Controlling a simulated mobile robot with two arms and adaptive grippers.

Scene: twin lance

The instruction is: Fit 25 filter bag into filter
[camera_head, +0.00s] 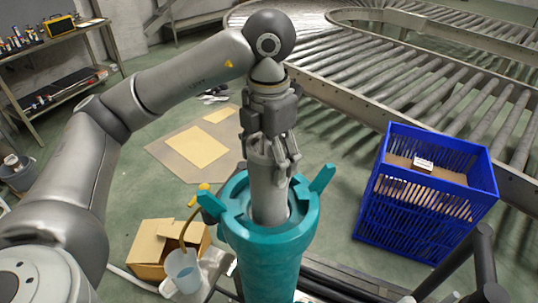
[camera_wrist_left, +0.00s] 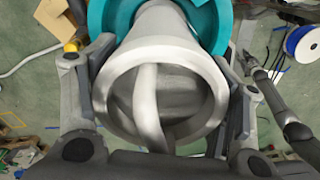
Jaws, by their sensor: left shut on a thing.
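The filter is a teal upright housing (camera_head: 268,262) with an open round top and lugs on its rim. Part of its rim shows in the left wrist view (camera_wrist_left: 222,20). The filter bag (camera_head: 268,190) is a grey-white cylinder standing upright, its lower end inside the housing's opening and its upper part above the rim. In the left wrist view the bag's open ring end (camera_wrist_left: 160,85) faces the camera, with a loop across it. My left gripper (camera_head: 275,160) is shut on the bag's upper part, above the housing. How deep the bag sits is hidden. My right gripper does not show.
A blue crate (camera_head: 400,215) with a small box stands at the right. A roller conveyor (camera_head: 420,70) runs behind. A cardboard box (camera_head: 150,245) and a pale bucket (camera_head: 183,270) stand left of the housing. A shelf (camera_head: 60,65) is at the far left.

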